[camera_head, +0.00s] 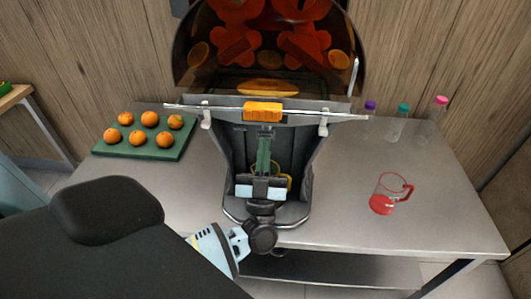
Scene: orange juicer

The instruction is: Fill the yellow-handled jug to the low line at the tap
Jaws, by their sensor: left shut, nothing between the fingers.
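The orange juicer (300,150) stands in the middle of the metal table, with its tap area in the open front bay. The yellow-handled jug (285,181) is in the bay, mostly hidden behind my left gripper; only yellow parts show. Its fill level and low line cannot be seen. My left gripper (263,165) reaches into the bay from the front, shut and empty, in front of the jug and below the tap. Whether it touches the tap cannot be told. My right gripper is not in view.
A red-handled jug (387,195) with red at its bottom stands on the right of the table. Several oranges lie on a green tray (150,152) at the left. Clear bottles with purple, teal (399,122) and pink (432,120) caps stand at back right.

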